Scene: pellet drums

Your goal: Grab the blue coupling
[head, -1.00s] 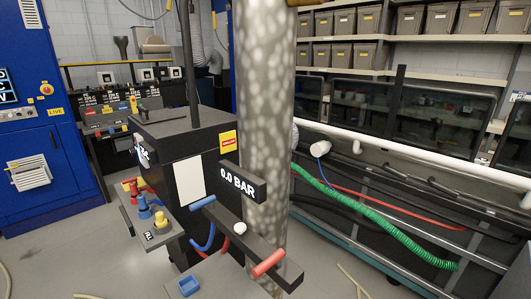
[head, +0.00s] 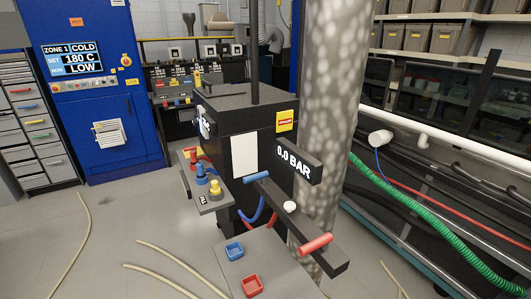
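Neither of my grippers is in the head view.
The black machine (head: 215,135) carries a "0.0 BAR" display (head: 293,161). A dark bar with a blue handle (head: 256,177) and a red handle (head: 314,243) juts out. Hoses (head: 78,238) lie on the open floor left.

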